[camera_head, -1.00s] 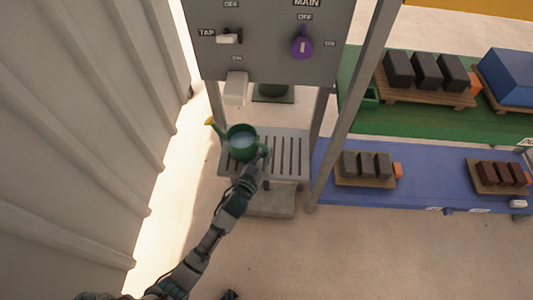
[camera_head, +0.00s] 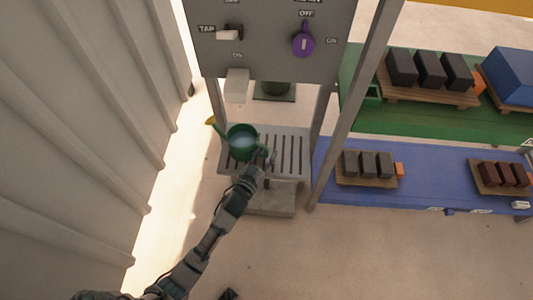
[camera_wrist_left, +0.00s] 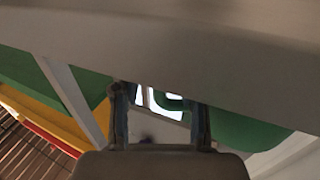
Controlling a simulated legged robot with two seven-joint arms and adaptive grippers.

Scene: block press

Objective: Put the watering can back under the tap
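The green watering can (camera_head: 242,142) stands upright on the slatted metal tray (camera_head: 292,150), its yellow spout tip pointing left. Water-like light blue shows inside it. The white tap outlet (camera_head: 237,86) hangs from the grey panel above and behind the can. My left gripper (camera_head: 265,157) is at the can's right side, by its handle. In the left wrist view the two fingers (camera_wrist_left: 158,104) stand apart, with a green curved edge between them; whether they touch the handle is hidden. My right gripper does not show clearly.
The grey panel (camera_head: 270,55) carries a white TAP switch (camera_head: 229,35) and a purple MAIN knob (camera_head: 303,44). A slanted metal post (camera_head: 352,110) stands right of the tray. Shelves with blocks on pallets lie to the right. A ribbed wall (camera_head: 80,130) is at left.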

